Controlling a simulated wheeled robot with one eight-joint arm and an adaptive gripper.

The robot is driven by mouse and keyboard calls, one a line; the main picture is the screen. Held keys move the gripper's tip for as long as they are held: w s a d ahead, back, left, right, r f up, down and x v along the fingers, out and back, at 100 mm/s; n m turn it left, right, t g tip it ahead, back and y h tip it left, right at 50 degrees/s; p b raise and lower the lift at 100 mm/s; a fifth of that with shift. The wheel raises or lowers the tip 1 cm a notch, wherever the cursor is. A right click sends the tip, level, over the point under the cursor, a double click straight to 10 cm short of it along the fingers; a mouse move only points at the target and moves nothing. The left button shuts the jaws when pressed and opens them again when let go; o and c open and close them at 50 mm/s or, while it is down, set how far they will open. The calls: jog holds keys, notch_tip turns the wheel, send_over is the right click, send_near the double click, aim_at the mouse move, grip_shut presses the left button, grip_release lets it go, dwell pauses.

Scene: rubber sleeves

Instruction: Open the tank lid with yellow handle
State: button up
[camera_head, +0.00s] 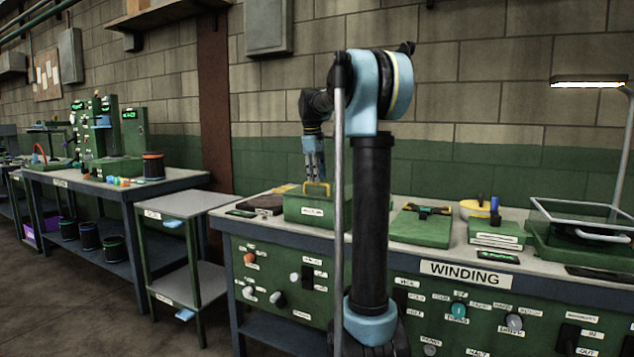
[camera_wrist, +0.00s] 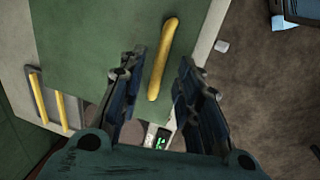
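A green tank (camera_head: 303,211) with a flat lid and a yellow bar handle (camera_head: 317,188) stands on the bench, left of my arm's upright link. In the wrist view the yellow handle (camera_wrist: 163,58) lies across the green lid (camera_wrist: 90,35). My gripper (camera_head: 315,176) points down just above the tank. In the wrist view its two fingers stand apart, one on each side of the handle, with visible gaps. It is open and holds nothing. The lid looks shut. My arm hides part of the tank's right side.
A brown item (camera_head: 262,203) lies left of the tank. A green box (camera_head: 420,227) and a clear-walled container (camera_head: 580,222) stand to the right. The wrist view shows two yellow bars (camera_wrist: 38,97) on a grey part. The side table (camera_head: 185,203) is clear.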

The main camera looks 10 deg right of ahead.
jog(key=shift+w+d+f, duration=0.1)
jog(key=shift+w+f, duration=0.05)
jog(key=shift+f, duration=0.9)
grip_shut()
jog(key=shift+r, duration=0.1)
